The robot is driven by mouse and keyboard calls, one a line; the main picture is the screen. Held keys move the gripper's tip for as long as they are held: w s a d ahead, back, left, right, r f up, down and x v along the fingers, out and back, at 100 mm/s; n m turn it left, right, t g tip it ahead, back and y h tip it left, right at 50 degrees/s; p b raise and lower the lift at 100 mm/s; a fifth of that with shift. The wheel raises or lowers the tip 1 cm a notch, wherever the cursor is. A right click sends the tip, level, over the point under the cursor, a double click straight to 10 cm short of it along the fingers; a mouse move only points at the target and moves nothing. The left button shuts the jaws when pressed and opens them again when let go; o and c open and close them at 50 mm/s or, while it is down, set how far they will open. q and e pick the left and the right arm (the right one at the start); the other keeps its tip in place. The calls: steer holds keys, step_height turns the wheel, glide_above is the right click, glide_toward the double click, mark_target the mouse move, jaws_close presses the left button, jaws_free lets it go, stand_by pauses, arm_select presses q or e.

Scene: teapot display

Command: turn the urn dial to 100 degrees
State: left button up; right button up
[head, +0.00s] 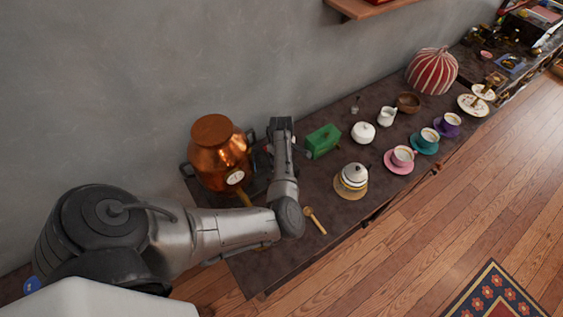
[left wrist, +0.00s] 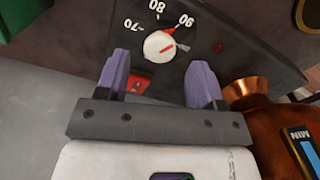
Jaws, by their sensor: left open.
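The copper urn (head: 213,150) stands at the back left of the table, with a round white gauge on its front. In the left wrist view, a dark panel holds the urn dial (left wrist: 157,46), a white knob with a red pointer and marks 70, 80 and 90 seen upside down. The pointer aims to the right, near the 90 side; its exact reading is unclear. My left gripper (left wrist: 160,80) is open and empty, its purple fingers in front of the panel, either side of the dial in the picture. Contact cannot be told. The head view hides its fingertips behind my arm.
A red switch (left wrist: 138,84) sits below the dial. The urn's copper spout (left wrist: 245,92) is close on the right. Cups stand farther right.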

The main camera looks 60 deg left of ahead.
arm_select(q)
steer(key=shift+f, duration=1.6)
steer(key=c, duration=0.9)
steer(key=shift+r+m+p, duration=0.2)
steer(key=shift+m+p, duration=0.3)
steer(key=shift+p, duration=0.1)
steer(key=m+p, duration=0.4)
steer(key=shift+r, duration=0.1)
steer(key=m+p, duration=0.2)
steer(key=m, duration=0.1)
steer(key=shift+m+p, duration=0.3)
steer(key=shift+f+m+p, duration=0.2)
steer(key=shift+m+p, duration=0.6)
steer(key=shift+m, duration=0.8)
